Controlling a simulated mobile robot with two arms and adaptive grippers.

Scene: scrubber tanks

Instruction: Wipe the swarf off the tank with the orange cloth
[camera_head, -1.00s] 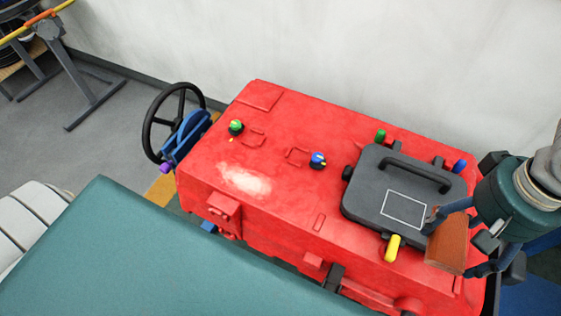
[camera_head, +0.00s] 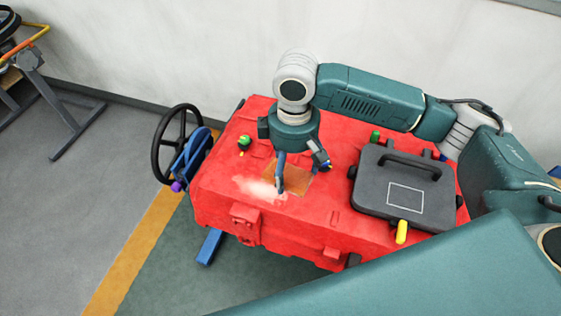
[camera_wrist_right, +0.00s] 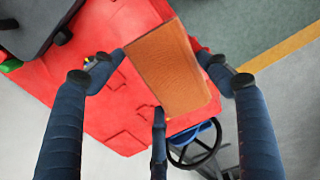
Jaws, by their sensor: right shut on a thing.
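The red tank (camera_head: 340,212) stands in the middle of the head view, against the pale wall. A whitish swarf patch (camera_head: 255,187) lies on its top, left of centre. My right gripper (camera_head: 284,180) is shut on the orange cloth (camera_head: 297,178) over the tank top, at the right edge of the patch. The cloth also shows in the right wrist view (camera_wrist_right: 172,68) between my fingers, hanging as a flat orange-brown piece. I cannot tell whether it touches the tank. The swarf is not clear in the wrist view. My left gripper is out of view.
A dark grey lid (camera_head: 375,200) with a handle covers the tank's right part. A black handwheel (camera_head: 172,145) stands at the tank's left end.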

